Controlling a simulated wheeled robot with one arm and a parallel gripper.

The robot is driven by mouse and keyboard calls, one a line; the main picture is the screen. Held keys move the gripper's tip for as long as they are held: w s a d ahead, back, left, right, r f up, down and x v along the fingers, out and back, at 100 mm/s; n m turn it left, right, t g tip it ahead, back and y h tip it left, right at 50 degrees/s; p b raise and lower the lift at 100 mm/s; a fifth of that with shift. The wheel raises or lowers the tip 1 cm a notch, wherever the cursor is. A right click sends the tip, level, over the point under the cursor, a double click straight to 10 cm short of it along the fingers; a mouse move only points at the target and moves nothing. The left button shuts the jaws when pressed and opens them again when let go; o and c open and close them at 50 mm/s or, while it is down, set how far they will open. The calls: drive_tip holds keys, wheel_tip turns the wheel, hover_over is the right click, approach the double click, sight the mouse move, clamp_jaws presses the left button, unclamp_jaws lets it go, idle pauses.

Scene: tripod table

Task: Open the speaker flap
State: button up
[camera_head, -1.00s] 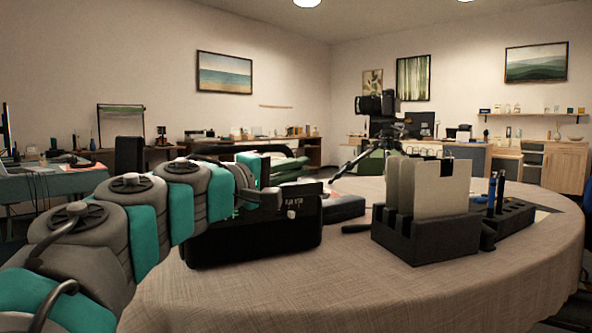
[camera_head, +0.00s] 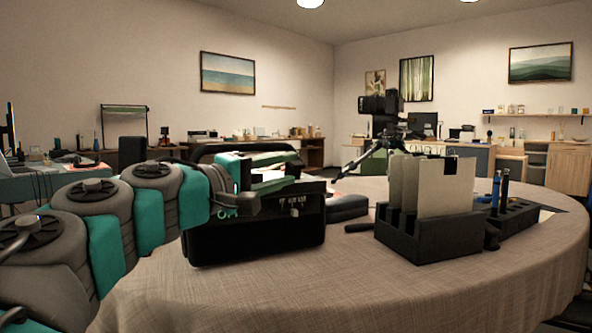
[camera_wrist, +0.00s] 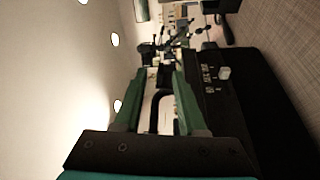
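The speaker (camera_head: 255,237) is a black box at the left of the round table in the head view. It also shows along the right of the wrist view (camera_wrist: 232,110), with small light markings on its face. I cannot make out a separate flap. A dark arched bar (camera_head: 245,148) shows just above and behind the speaker. My gripper (camera_head: 293,170) is over the top of the speaker, fingers pointing right. In the wrist view my gripper (camera_wrist: 159,80) has its two green fingers apart. A black loop (camera_wrist: 155,110) shows between them; I cannot tell whether they touch it.
A black holder (camera_head: 430,240) with upright pale panels stands right of the speaker. A dark rack (camera_head: 515,218) with blue and black tools is farther right. A dark flat object (camera_head: 346,207) lies behind. The tablecloth (camera_head: 330,285) is bare in front.

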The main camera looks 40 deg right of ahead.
drive_tip(key=a, duration=0.3)
drive_tip(key=shift+s+a+f, duration=0.15)
drive_tip(key=shift+a, duration=0.15)
idle(0.3)
